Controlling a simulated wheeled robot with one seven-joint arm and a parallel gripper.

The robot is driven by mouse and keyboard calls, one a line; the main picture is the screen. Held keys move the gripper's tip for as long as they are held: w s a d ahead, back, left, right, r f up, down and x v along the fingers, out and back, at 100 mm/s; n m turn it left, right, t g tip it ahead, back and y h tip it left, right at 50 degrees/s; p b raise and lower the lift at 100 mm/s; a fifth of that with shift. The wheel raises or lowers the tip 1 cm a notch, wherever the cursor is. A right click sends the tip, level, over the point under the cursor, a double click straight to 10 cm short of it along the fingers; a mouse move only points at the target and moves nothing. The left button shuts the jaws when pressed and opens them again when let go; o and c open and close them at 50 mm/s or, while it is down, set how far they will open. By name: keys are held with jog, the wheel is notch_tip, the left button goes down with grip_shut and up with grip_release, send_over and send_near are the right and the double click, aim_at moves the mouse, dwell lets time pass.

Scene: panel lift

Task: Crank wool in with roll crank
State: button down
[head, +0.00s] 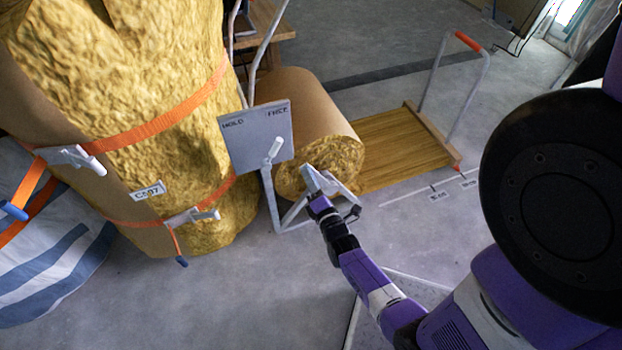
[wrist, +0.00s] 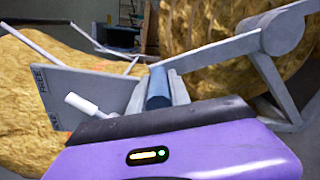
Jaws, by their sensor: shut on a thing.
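A roll of yellow wool with brown backing (head: 312,105) lies on a grey stand, and its round end faces me. The grey roll crank (head: 313,180) is at that end; in the wrist view its arm (wrist: 225,50) runs from the hub at upper right down to a blue handle (wrist: 158,88). My gripper (head: 318,203) is shut on that handle; the fingers are partly hidden. A yellow wool sheet (head: 405,143) lies spread on the floor from the roll to a wooden bar. A grey plate marked HOLD and FREE (head: 240,140) has a white lever (head: 273,150) leaning toward the FREE side.
A tall wool bale (head: 150,85) with orange straps and clamps stands at left. A wooden bar (head: 433,135) with a red-gripped metal handle (head: 467,42) lies at the sheet's far end. A blue-and-white striped bag (head: 50,260) lies lower left.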

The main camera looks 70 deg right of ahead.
jog(key=shift+w+a+f, duration=0.2)
jog(key=shift+w+a, duration=0.05)
jog(key=shift+w, duration=0.05)
jog(key=c, duration=1.2)
grip_release()
jog(key=shift+s, duration=0.15)
jog(key=p+v, duration=0.1)
jog(key=v, duration=0.6)
jog(key=shift+s+a, duration=0.2)
jog(key=shift+s, duration=0.05)
